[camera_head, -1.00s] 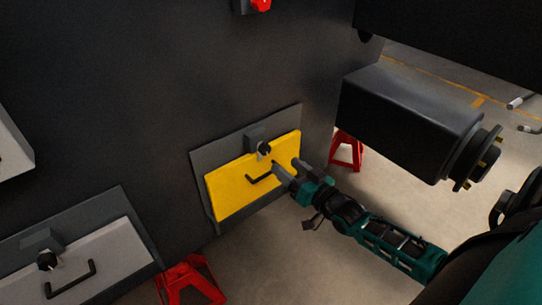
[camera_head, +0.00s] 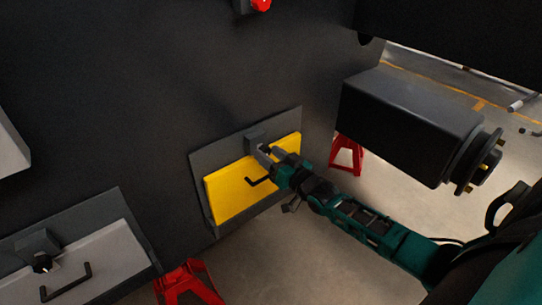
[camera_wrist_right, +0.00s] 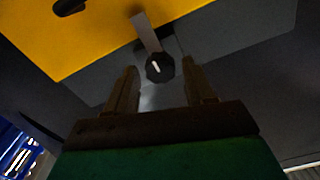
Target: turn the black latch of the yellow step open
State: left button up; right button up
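The yellow step (camera_head: 232,190) is a yellow panel on a grey plate, with a black bar handle (camera_head: 258,182) on its face. Its black latch (camera_wrist_right: 160,68) is a round knob with a white mark, on a grey block (camera_head: 256,136) at the panel's top edge. My right gripper (camera_head: 269,153) is at the latch and partly hides it in the head view. In the right wrist view its two fingers (camera_wrist_right: 157,75) are apart, with the knob between and just beyond their tips; contact is not clear. My left gripper is not in view.
A second, grey step (camera_head: 100,262) with its own handle and knob is at the lower left. Red stands (camera_head: 186,283) and (camera_head: 347,153) are on the floor. A black box-shaped axle part with a hub (camera_head: 415,120) juts out above my right arm.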

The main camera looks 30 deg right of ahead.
jog(key=c, duration=0.8)
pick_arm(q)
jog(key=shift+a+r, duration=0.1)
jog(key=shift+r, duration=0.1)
pick_arm(e)
jog(key=shift+n, duration=0.3)
jog(key=shift+c, duration=0.2)
jog(key=n+p, duration=0.1)
jog(key=n, duration=0.2)
jog(key=shift+n, duration=0.4)
jog(key=n+p, duration=0.1)
jog(key=n, duration=0.1)
jog(key=shift+n, duration=0.4)
jog(key=n, duration=0.3)
jog(key=shift+n, duration=0.3)
jog(key=n, duration=0.4)
jog(key=shift+f, duration=0.1)
pick_arm(q)
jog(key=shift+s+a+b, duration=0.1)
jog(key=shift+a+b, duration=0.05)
jog(key=shift+b, duration=0.3)
pick_arm(e)
jog(key=shift+n, duration=1.7)
